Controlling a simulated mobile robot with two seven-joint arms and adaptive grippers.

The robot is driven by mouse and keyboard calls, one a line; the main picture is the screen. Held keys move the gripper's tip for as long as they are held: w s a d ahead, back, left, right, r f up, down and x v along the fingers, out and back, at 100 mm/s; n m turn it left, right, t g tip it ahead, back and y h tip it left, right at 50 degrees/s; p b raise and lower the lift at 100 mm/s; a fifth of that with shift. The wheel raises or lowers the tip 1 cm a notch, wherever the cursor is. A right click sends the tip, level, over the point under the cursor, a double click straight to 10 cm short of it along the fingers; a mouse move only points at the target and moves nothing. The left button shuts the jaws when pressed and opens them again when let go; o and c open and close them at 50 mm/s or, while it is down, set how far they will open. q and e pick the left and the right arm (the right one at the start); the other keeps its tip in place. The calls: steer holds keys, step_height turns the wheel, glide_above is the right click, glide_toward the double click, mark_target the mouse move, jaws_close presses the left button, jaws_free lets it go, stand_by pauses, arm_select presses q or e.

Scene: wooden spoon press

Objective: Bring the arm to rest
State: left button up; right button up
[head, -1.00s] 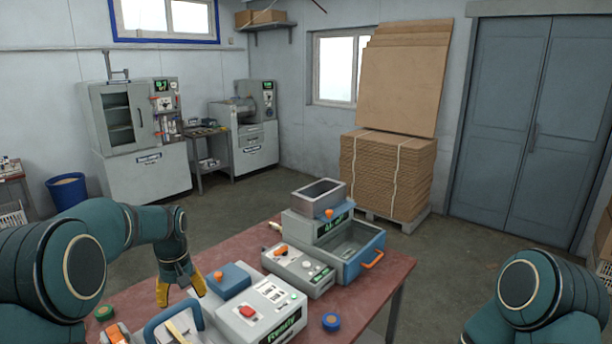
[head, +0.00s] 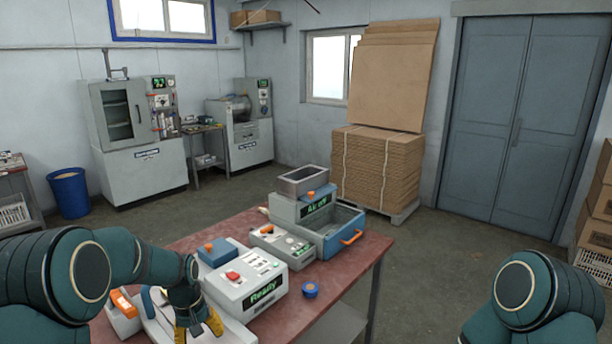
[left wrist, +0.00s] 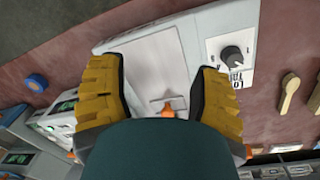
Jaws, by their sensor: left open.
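My left gripper (head: 200,328) is low over the near left part of the red table (head: 345,262), in front of the grey press unit marked "Ready" (head: 252,286). In the left wrist view its two yellow fingers (left wrist: 160,92) are apart with nothing between them. Below them lies a light grey machine surface (left wrist: 150,65) with an orange tab (left wrist: 168,110). I cannot tell whether the fingers touch it. Of my right arm only a shoulder shows at the lower right of the head view; its gripper is out of view.
A blue-and-orange round thing (head: 310,290) lies right of the press. A control box (head: 284,244) and a blue-fronted bin (head: 345,240) stand behind. A dial (left wrist: 232,56) and wooden spoon-like pieces (left wrist: 289,92) show in the left wrist view.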

arm_select(q)
steer(key=s+d+f+m+h+b, duration=0.1)
steer(key=s+d+f, duration=0.25)
steer(key=f, duration=0.25)
steer(key=s+d+f+b, duration=0.2)
steer(key=s+d+f, duration=0.1)
steer(key=s+f, duration=0.25)
steer(key=s+d+f+m+h+b, duration=0.1)
steer(key=s+d+f, duration=0.2)
steer(key=f, duration=0.3)
steer(key=s+d+f+t+h+b, duration=0.1)
steer(key=s+d+f+b, duration=0.2)
steer(key=s, duration=1)
steer(key=d+f, duration=0.3)
steer(key=shift+m, duration=0.3)
